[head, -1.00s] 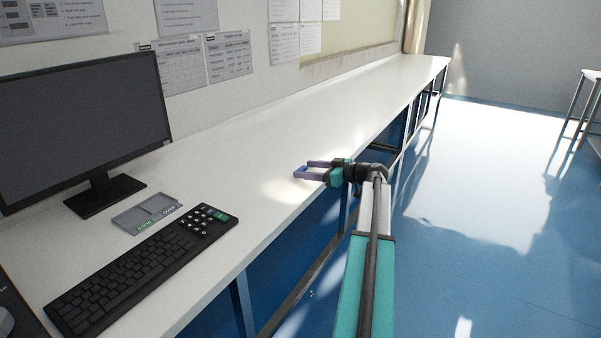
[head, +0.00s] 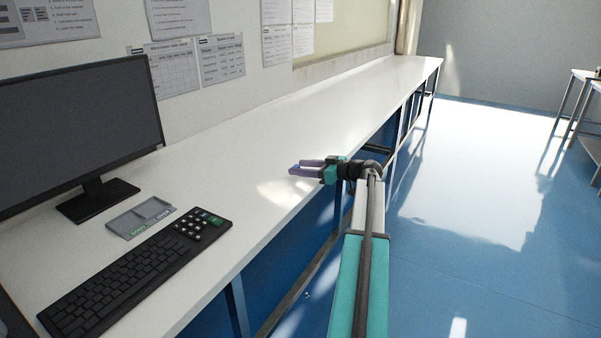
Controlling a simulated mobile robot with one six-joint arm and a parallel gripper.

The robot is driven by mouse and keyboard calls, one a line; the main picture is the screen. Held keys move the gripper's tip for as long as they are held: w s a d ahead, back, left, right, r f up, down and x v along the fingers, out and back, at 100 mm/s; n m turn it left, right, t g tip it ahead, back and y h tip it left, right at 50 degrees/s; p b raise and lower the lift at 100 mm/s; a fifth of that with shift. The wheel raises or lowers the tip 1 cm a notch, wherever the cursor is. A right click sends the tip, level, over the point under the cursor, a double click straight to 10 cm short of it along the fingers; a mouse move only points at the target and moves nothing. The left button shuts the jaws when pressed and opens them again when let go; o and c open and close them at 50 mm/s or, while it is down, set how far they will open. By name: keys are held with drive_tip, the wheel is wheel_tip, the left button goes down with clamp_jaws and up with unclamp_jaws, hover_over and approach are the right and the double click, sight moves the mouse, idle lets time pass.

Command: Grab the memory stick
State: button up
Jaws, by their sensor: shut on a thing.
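My gripper (head: 296,167) reaches in from the right over the front edge of the white bench (head: 240,155), its fingers pointing left. Its two purple-grey fingers are close together, shut on the memory stick, a small bluish thing at the fingertips. The stick is mostly hidden by the fingers and too small to make out in detail. The fingertips are low over the bench top; I cannot tell whether the stick touches it.
A grey tray (head: 139,209) with two compartments and labels along its front lies between the monitor (head: 75,125) and the black keyboard (head: 125,280). The bench top behind and beyond my gripper is clear. Stools (head: 577,105) stand at the far right.

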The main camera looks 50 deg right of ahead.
wheel_tip(320, 180, up, 2)
drive_tip(key=shift+s+r, duration=0.1)
drive_tip(key=s+a+p, duration=0.1)
drive_tip(key=s+a, duration=0.3)
drive_tip(key=s, duration=0.2)
drive_tip(key=s+a+r+p, duration=0.1)
drive_tip(key=s+a, duration=0.3)
drive_tip(key=s, duration=0.3)
drive_tip(key=shift+s+a+p, duration=0.2)
drive_tip(key=shift+a+p, duration=0.05)
drive_tip(key=shift+p, duration=0.1)
idle(0.5)
